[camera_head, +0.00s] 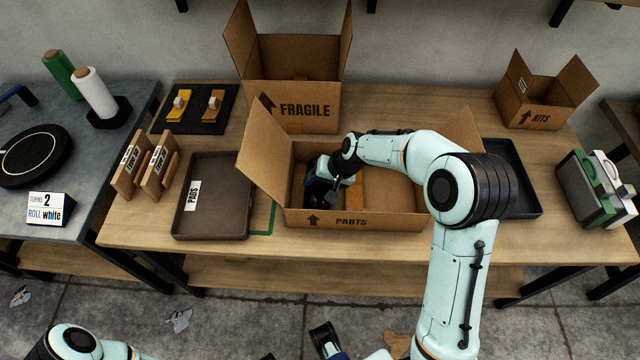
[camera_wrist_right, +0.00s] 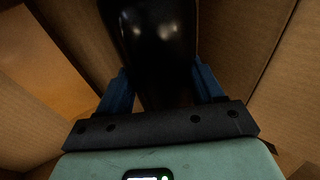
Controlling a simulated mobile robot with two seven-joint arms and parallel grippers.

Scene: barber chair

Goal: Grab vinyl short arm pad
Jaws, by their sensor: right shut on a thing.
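A glossy black pad (camera_wrist_right: 155,35), which looks like the vinyl short arm pad, sits between the blue fingers of my right gripper (camera_wrist_right: 160,78) in the right wrist view. The gripper is shut on it. In the head view my right gripper (camera_head: 325,188) reaches down into the open cardboard PARTS box (camera_head: 400,221), on its left side. The pad is mostly hidden there by the gripper. Cardboard walls surround the gripper in the wrist view. My left gripper (camera_head: 324,338) shows only in part at the bottom edge, below the table; its fingers are unclear.
An orange-brown piece (camera_head: 354,196) is in the box. A dark PADS tray (camera_head: 212,226) lies left of it, bare. Another dark tray (camera_head: 527,193) is at right, partly behind my arm. The FRAGILE box (camera_head: 310,118) stands behind and the KITS box (camera_head: 535,112) back right.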

